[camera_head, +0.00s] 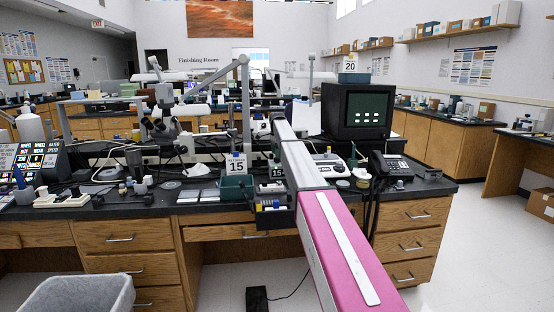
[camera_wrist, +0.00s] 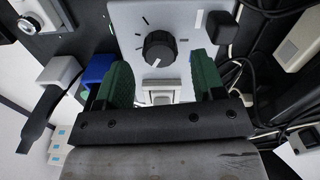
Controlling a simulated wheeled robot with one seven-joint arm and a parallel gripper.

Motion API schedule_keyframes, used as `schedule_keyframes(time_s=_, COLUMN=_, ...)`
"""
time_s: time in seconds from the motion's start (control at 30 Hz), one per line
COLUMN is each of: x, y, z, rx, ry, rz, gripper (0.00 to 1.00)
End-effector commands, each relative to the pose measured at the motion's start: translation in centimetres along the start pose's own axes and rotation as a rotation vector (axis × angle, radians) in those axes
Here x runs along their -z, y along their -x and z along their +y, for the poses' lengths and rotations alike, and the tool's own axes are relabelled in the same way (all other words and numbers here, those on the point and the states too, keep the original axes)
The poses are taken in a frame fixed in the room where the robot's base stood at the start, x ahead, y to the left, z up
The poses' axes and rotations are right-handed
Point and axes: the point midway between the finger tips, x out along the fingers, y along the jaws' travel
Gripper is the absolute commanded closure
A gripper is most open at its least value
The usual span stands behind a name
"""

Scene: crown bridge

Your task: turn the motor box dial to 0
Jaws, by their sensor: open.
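The motor box (camera_wrist: 180,18) shows in the wrist view as a light grey panel with a round black knurled dial (camera_wrist: 159,46). Short black tick marks lie around the dial; a small white pointer mark shows at its lower edge. Any numbers are too small to read. My gripper (camera_wrist: 161,64) has its two green fingers apart, one left and one right of the dial, with visible space on both sides. No touch with the dial shows. In the head view my gripper (camera_head: 270,205) is over the bench's front edge; I cannot make out the dial there.
A black switch (camera_wrist: 219,30) stands right of the dial, and cables run further right. A blue object (camera_wrist: 97,70) lies beside the left finger. In the head view the bench holds a monitor (camera_head: 357,112), a telephone (camera_head: 390,166) and a microscope (camera_head: 165,115).

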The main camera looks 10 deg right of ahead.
Motion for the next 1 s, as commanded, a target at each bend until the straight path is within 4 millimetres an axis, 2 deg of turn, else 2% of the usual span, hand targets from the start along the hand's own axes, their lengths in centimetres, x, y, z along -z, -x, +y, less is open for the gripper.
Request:
schedule_keyframes(time_s=0.03, x=0.0, y=-1.0, z=0.1, rx=-0.002, ry=0.0, rz=0.0, gripper=0.37)
schedule_keyframes(time_s=0.2, x=0.0, y=-2.9, z=0.0, rx=0.0, ry=0.0, rz=0.0, gripper=0.37)
schedule_keyframes(time_s=0.5, x=0.0, y=-3.3, z=0.0, rx=0.001, ry=0.0, rz=-0.001, gripper=0.37)
schedule_keyframes(time_s=0.53, x=0.0, y=-3.3, z=0.0, rx=0.001, ry=0.0, rz=-0.001, gripper=0.41)
schedule_keyframes(time_s=0.67, x=0.0, y=-3.3, z=0.0, rx=0.001, ry=0.0, rz=-0.001, gripper=0.83)
schedule_keyframes(time_s=0.7, x=0.0, y=-3.3, z=0.0, rx=0.001, ry=0.0, rz=-0.001, gripper=0.87)
schedule_keyframes(time_s=1.0, x=0.0, y=-3.2, z=0.0, rx=0.001, ry=0.025, rz=-0.001, gripper=0.86)
